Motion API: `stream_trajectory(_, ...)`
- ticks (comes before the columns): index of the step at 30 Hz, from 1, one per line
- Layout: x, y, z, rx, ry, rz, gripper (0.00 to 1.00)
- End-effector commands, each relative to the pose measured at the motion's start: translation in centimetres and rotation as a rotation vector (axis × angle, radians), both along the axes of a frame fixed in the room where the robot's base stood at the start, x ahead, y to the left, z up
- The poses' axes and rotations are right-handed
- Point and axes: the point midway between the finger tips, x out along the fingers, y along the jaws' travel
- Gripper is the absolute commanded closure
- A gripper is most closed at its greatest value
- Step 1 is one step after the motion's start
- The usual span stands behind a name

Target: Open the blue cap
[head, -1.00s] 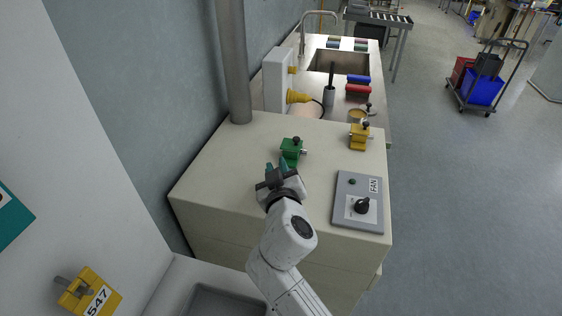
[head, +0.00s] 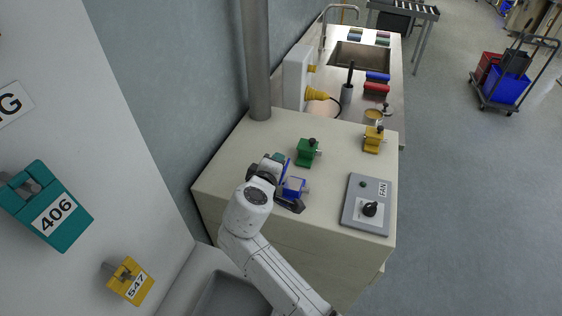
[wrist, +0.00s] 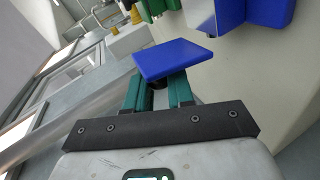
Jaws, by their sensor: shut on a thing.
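A blue block-shaped unit (head: 293,187) stands on the cream counter, partly hidden by my gripper. Its blue body also shows at the top right of the wrist view (wrist: 262,12), with a pale metallic face on its left. A flat blue cap (wrist: 174,58) lies across the tips of my gripper's teal fingers (wrist: 158,88), which are shut on it. In the wrist view the cap looks set off from the blue body; whether a hinge joins them I cannot tell. In the head view the cap shows as a thin blue edge (head: 286,167) beside my gripper (head: 279,161).
A green unit (head: 307,152) stands just behind the blue one, and a yellow unit (head: 373,140) farther right. A grey FAN panel (head: 367,205) lies to the right. A grey pole (head: 257,60) rises at the counter's back left. Clear counter lies between blue unit and panel.

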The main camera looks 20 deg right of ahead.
Motion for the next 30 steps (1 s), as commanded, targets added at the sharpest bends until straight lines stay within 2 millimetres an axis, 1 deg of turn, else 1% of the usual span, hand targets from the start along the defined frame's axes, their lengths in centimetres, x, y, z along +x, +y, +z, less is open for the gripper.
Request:
stream_trajectory(3, 0.4, 0.7, -0.1, -0.090, 0.065, 0.003, 1.00)
stream_trajectory(15, 1.3, 1.9, -1.5, -0.400, 0.289, 0.004, 1.00)
stream_trajectory(30, 2.0, 2.7, -3.6, -0.768, 0.557, 0.003, 1.00)
